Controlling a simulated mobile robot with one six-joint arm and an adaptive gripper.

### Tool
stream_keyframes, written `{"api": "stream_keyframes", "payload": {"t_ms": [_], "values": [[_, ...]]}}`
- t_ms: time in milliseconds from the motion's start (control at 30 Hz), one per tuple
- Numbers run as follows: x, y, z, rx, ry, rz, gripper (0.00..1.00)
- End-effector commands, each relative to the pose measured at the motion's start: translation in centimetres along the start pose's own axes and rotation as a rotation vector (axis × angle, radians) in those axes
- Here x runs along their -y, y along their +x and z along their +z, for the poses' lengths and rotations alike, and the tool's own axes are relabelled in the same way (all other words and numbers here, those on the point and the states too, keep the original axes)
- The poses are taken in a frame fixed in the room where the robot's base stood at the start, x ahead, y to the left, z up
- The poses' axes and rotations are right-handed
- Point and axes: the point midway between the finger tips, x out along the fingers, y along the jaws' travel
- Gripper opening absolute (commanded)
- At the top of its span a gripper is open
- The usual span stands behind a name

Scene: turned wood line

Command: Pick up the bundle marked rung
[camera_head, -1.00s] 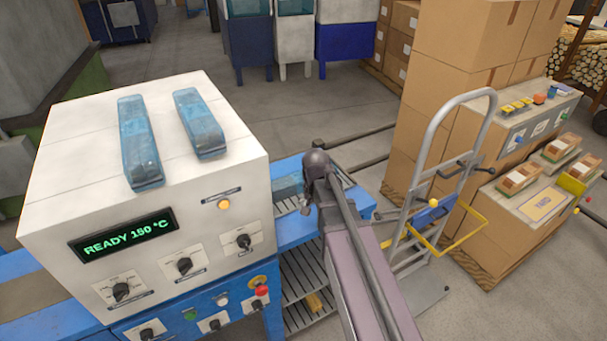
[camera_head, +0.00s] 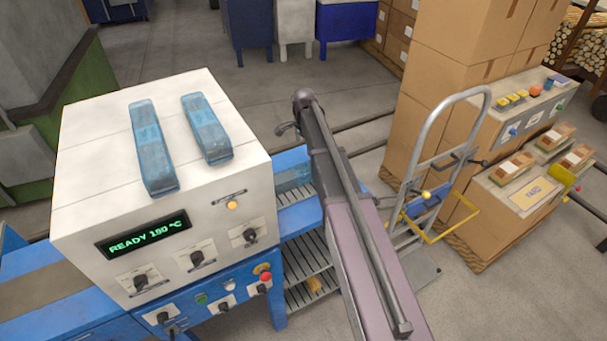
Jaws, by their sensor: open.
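Two long bundles in clear blue wrap, the left one (camera_head: 153,150) and the right one (camera_head: 207,130), lie side by side on top of the white machine (camera_head: 85,150). No marking on either can be read, so I cannot tell which bundle is marked rung. Another blue-wrapped thing (camera_head: 293,174) lies on the blue outfeed behind the machine, partly hidden. My arm reaches up from the lower right. My gripper (camera_head: 288,130) shows only as a small dark part left of the arm's far end, mostly hidden. It is open and apart from the bundles on the machine.
A grey hand truck (camera_head: 440,150) stands right of my arm, before stacked cartons (camera_head: 460,85). A small yellowish piece (camera_head: 315,285) lies on the lower slatted shelf.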

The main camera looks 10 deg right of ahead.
Motion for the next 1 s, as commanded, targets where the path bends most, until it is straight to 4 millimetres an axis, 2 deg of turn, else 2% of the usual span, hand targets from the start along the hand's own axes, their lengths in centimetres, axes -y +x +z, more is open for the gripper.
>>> {"api": "stream_keyframes", "payload": {"t_ms": [267, 1000], "values": [[0.0, 0.7, 0.0, 0.000, -0.001, 0.000, 1.00], [0.0, 6.3, -0.1, 0.000, 0.000, 0.000, 1.00]]}}
